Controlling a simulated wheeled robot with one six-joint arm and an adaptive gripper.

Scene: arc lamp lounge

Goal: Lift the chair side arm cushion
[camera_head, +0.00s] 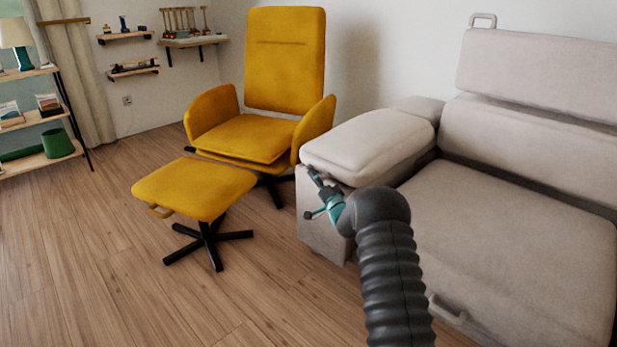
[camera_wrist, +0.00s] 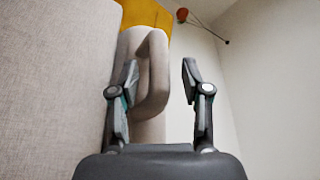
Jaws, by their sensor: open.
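The chair side arm cushion (camera_head: 368,145) is a pale grey padded block on top of the sofa's arm, on the side towards the yellow chair. It lies flat. A pale loop handle (camera_wrist: 157,78) shows in the wrist view, on the pale cushion (camera_wrist: 133,42). My gripper (camera_head: 311,193) is at the front end of this arm, just below the cushion's edge. In the wrist view my gripper (camera_wrist: 160,66) is open, with part of the handle between its fingers. Whether a finger touches the handle I cannot tell. In the head view the handle is hidden.
The grey sofa (camera_head: 510,230) stands at the right, with a lower front handle (camera_head: 447,310) and another handle (camera_head: 483,19) on its back. A yellow chair (camera_head: 285,60) and footstool (camera_head: 194,187) stand to the left. Wood floor (camera_head: 90,270) is clear at the front left.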

